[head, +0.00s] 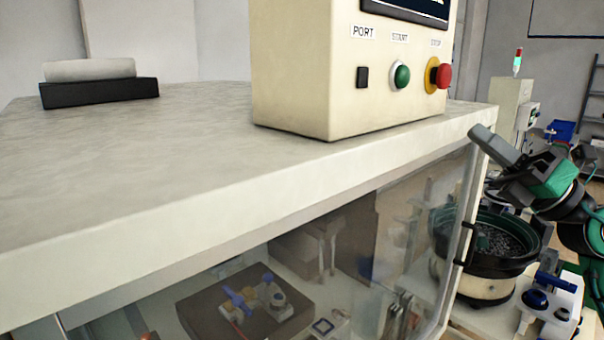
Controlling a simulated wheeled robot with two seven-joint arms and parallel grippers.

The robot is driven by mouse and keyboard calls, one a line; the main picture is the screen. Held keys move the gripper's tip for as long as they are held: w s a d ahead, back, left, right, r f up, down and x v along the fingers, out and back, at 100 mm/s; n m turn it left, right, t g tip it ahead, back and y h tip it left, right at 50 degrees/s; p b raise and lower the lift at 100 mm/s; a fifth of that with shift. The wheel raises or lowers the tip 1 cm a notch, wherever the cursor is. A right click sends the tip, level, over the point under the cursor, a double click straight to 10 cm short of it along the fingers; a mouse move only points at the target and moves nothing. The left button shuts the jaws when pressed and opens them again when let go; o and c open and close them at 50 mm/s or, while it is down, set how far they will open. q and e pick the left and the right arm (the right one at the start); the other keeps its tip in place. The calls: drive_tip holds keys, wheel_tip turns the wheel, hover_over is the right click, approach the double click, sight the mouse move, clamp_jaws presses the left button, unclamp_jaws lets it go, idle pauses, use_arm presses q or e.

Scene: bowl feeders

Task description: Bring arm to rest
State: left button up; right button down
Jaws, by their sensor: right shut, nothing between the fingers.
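My right gripper (492,150) shows at the right of the head view, at the end of a dark arm with green parts that comes in from the right edge. Its fingers are shut with nothing between them. They point up and to the left, close to the right corner of the cabinet top (150,200) in the picture. I cannot tell whether they touch it. My left gripper is not in view.
A cream control box (305,85) with a green button (402,76) and a red stop button (441,75) stands on the cabinet. A bowl feeder (486,285) stands below my right gripper. A black block (100,92) lies at the left.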

drive_tip(key=d+f+m+t+h, duration=0.3)
drive_tip(key=f+m+h, duration=0.9)
drive_tip(key=f+m, duration=0.5)
drive_tip(key=d+f+m+t+h, duration=0.2)
drive_tip(key=f+m+h, duration=1)
drive_tip(key=f+m, duration=0.6)
drive_tip(key=s+a+f+m+g, duration=0.1)
drive_tip(key=s+f+g, duration=0.2)
drive_tip(key=s+f, duration=0.35)
drive_tip(key=s+a+f+m+g, duration=0.2)
drive_tip(key=s+f+g, duration=0.15)
drive_tip(key=f, duration=0.55)
drive_tip(key=s+a+f+g+y, duration=0.25)
drive_tip(key=s+f+g, duration=0.2)
drive_tip(key=s, duration=0.35)
drive_tip(key=s+a+f+g+y, duration=0.1)
drive_tip(key=s+a+f+g, duration=0.3)
drive_tip(key=s, duration=0.3)
wheel_tip(320, 180, down, 33)
drive_tip(key=s, duration=0.2)
drive_tip(key=s+d+f+g, duration=0.1)
drive_tip(key=s+f, duration=0.8)
drive_tip(key=s+d+f+g, duration=0.1)
drive_tip(key=s+d+f, duration=0.1)
drive_tip(key=s+f, duration=0.7)
drive_tip(key=shift+s+d+f, duration=0.3)
drive_tip(key=shift+s+f, duration=0.05)
drive_tip(key=shift+s, duration=0.05)
